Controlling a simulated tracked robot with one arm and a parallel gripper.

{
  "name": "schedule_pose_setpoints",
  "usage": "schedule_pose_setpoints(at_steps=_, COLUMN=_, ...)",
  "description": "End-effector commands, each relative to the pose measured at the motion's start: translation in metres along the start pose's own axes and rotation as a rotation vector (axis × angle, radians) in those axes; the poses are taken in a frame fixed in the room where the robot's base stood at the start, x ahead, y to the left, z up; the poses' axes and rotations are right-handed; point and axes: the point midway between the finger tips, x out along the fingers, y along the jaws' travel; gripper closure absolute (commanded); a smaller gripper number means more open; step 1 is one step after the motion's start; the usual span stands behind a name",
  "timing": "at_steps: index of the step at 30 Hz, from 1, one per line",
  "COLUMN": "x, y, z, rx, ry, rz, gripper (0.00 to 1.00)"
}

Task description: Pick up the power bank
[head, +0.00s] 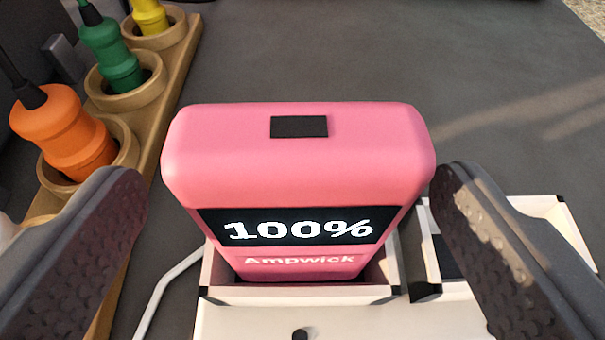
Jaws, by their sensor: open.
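The power bank (300,165) is pink, with a black display reading 100% and the name Ampwick below it. It stands upright in a white holder (300,293) in the middle of the head view. Its lower end is inside the holder. My gripper (290,205) is open, with one dark textured finger on each side of the power bank. A gap shows between the left finger and the power bank. The right finger appears very close to its upper right edge; I cannot tell whether they touch.
A wooden rack (150,130) on the left holds orange (62,132), green (112,55) and yellow (150,15) handled tools. A second white holder (535,215) is at the right. A white cable (165,285) runs left of the power bank. The grey surface (400,60) behind is clear.

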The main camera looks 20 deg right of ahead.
Motion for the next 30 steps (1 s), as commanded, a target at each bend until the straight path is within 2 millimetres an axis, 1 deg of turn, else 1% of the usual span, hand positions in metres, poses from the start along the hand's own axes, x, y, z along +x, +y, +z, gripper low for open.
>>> schedule_pose_setpoints(at_steps=3, x=0.018, y=0.004, z=0.002, rx=0.001, ry=0.000, rz=0.003, gripper=0.18)
schedule_pose_setpoints(at_steps=8, x=0.037, y=0.004, z=0.001, rx=0.000, ry=0.001, rz=0.002, gripper=0.18)
schedule_pose_setpoints(at_steps=11, x=0.042, y=0.004, z=0.000, rx=-0.001, ry=0.000, rz=0.002, gripper=0.18)
schedule_pose_setpoints(at_steps=16, x=0.041, y=0.004, z=-0.001, rx=-0.001, ry=0.000, rz=0.002, gripper=0.18)
schedule_pose_setpoints(at_steps=17, x=0.041, y=0.004, z=-0.001, rx=0.000, ry=0.000, rz=0.002, gripper=0.24)
schedule_pose_setpoints(at_steps=18, x=0.041, y=0.004, z=-0.001, rx=0.000, ry=-0.001, rz=0.002, gripper=0.35)
schedule_pose_setpoints(at_steps=20, x=0.041, y=0.004, z=-0.001, rx=0.000, ry=0.000, rz=0.002, gripper=0.52)
schedule_pose_setpoints(at_steps=21, x=0.041, y=0.004, z=-0.001, rx=0.000, ry=-0.001, rz=0.002, gripper=0.63)
schedule_pose_setpoints(at_steps=22, x=0.041, y=0.004, z=-0.001, rx=0.000, ry=0.000, rz=0.002, gripper=0.71)
schedule_pose_setpoints(at_steps=23, x=0.041, y=0.004, z=-0.001, rx=0.000, ry=0.000, rz=0.002, gripper=0.73)
schedule_pose_setpoints(at_steps=24, x=0.041, y=0.004, z=-0.001, rx=0.000, ry=0.000, rz=0.002, gripper=0.77)
schedule_pose_setpoints(at_steps=30, x=0.041, y=0.004, z=-0.001, rx=0.000, ry=0.000, rz=0.002, gripper=0.77)
